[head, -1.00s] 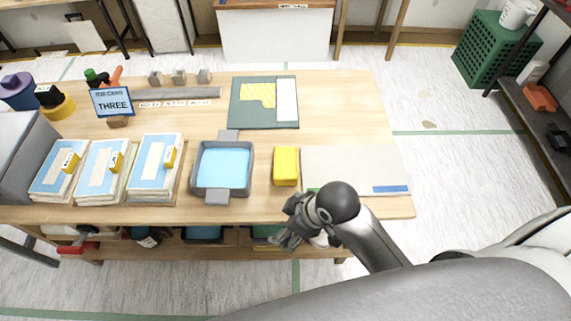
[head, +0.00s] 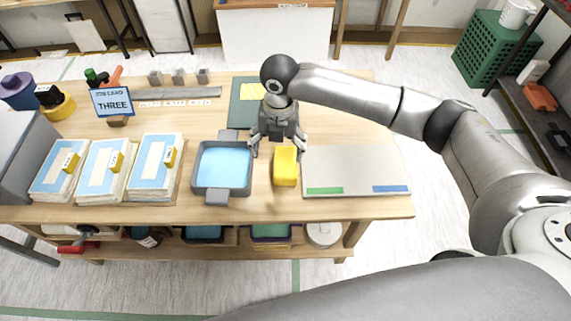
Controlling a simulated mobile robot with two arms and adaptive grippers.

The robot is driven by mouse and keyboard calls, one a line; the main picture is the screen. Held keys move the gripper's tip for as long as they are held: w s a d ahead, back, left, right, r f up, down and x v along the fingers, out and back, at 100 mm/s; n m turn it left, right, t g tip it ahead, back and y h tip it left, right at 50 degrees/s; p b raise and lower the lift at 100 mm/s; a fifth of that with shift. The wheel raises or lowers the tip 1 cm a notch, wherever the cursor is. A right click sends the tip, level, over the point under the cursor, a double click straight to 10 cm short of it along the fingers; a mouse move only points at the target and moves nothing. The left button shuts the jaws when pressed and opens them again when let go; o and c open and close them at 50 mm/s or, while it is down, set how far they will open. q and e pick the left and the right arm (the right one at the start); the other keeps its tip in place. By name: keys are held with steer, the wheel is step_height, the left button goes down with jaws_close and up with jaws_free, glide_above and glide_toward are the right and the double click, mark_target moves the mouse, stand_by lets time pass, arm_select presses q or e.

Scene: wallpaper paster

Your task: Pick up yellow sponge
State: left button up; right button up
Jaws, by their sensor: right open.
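The yellow sponge (head: 286,168) stands on the wooden table, between the grey tray of blue liquid and the pale board. My right gripper (head: 277,150) reaches in from the right and points down at the sponge's far end. Its fingers are spread wide, one near the tray's right edge and one beyond the sponge's far right corner. The gripper is open and empty; I cannot tell whether a finger touches the sponge. My left gripper is not in view.
The grey tray (head: 223,190) is close on the left of the sponge. The pale board (head: 354,170) lies on its right. A dark green mat (head: 241,115) is behind my gripper. Stacks of blue and white sheets (head: 153,167) stand left. Bare table shows in front of the sponge.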

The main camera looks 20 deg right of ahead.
mark_target(285, 160)
steer(key=shift+w+d+r+n+h, duration=0.2)
steer(key=shift+w+d+r, duration=0.2)
steer(key=shift+d, duration=0.15)
steer(key=shift+w+d+r+n+h, duration=0.1)
steer(key=shift+w+d+r+n, duration=0.15)
steer(key=shift+d+r, duration=0.2)
steer(key=shift+d+f, duration=0.2)
steer(key=shift+f, duration=0.1)
step_height(285, 160, down, 5)
steer(key=shift+w+p, duration=0.1)
steer(key=shift+p, duration=0.2)
step_height(285, 160, down, 5)
steer(key=shift+d+f+p, duration=0.1)
steer(key=shift+p, duration=0.5)
steer(key=c, duration=1)
